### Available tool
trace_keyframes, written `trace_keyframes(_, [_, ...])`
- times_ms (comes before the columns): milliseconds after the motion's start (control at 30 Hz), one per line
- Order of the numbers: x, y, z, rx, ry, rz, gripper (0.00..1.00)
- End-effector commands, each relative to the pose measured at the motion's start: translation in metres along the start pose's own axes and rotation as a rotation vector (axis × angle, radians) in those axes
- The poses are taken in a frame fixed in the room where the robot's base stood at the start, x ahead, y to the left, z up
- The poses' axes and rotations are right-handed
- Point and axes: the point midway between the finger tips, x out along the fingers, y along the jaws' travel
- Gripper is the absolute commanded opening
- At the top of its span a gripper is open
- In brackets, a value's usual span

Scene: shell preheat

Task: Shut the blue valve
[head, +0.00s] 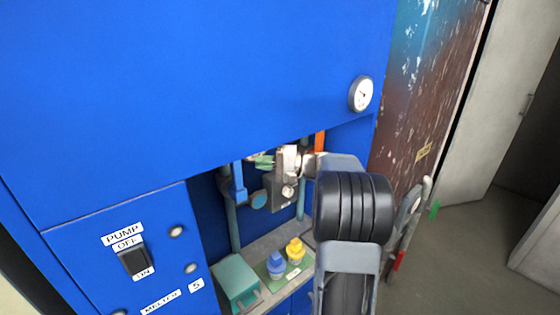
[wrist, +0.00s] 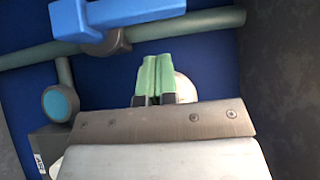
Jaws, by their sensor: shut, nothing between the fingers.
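The blue valve has a blue lever handle (head: 238,183) on a grey-green pipe inside the open recess of the blue cabinet. In the wrist view the blue lever (wrist: 135,12) lies at the top edge, roughly along the pipe (wrist: 200,27), and is partly cut off by the frame. My gripper (head: 265,161) is inside the recess, to the right of the lever in the head view. In the wrist view its green fingertips (wrist: 155,75) are together and empty, pointing toward the pipe. They appear apart from the lever.
An orange upright part (head: 320,140) stands behind my wrist. A teal round cap (wrist: 60,103) is left of my fingers in the wrist view. Blue (head: 276,264) and yellow (head: 295,251) knobs and a teal box (head: 236,280) sit low in the recess. The cabinet's upper panel (head: 200,90) overhangs it.

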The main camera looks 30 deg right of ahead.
Motion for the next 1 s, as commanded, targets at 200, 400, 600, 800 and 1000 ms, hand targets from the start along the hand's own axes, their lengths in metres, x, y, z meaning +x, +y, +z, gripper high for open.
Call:
trace_keyframes(200, [0.019, -0.001, 0.019, 0.001, -0.001, -0.001, 0.0])
trace_keyframes(400, [0.026, 0.0, 0.027, 0.001, 0.0, 0.0, 0.0])
trace_keyframes(600, [0.027, 0.0, 0.028, 0.0, 0.0, 0.0, 0.0])
trace_keyframes(800, [0.027, 0.0, 0.028, 0.0, 0.0, 0.0, 0.0])
trace_keyframes(1000, [0.029, 0.001, 0.03, -0.021, 0.001, 0.02, 0.0])
